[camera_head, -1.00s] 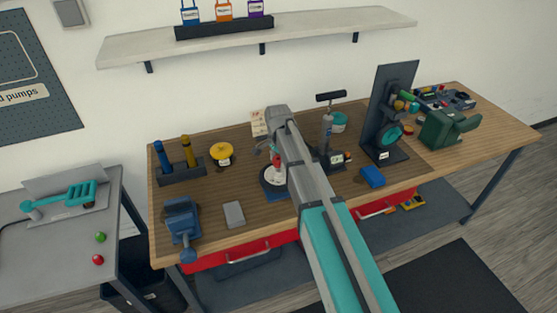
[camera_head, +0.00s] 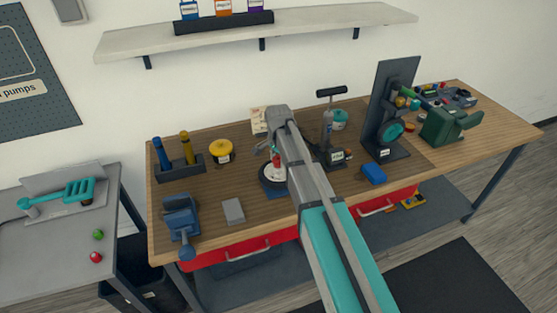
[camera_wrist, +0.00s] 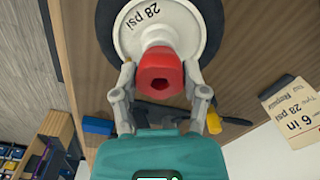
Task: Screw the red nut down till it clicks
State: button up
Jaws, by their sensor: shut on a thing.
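In the head view the red nut (camera_head: 277,160) shows as a small red spot above the white and dark base (camera_head: 270,183), beside my arm. The thread below the nut is hidden.
On the bench (camera_head: 240,205) stand a blue vise (camera_head: 181,215), a grey block (camera_head: 233,211), a yellow round thing (camera_head: 220,150), a pump (camera_head: 328,130), a blue block (camera_head: 373,173) and a dark upright stand (camera_head: 390,95). A card reading "6 in" (camera_wrist: 291,108) lies near the hub.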

jog(key=shift+f+b, duration=0.3)
jog(key=shift+f, duration=0.05)
jog(key=o, duration=1.1)
jog(key=shift+r, duration=0.15)
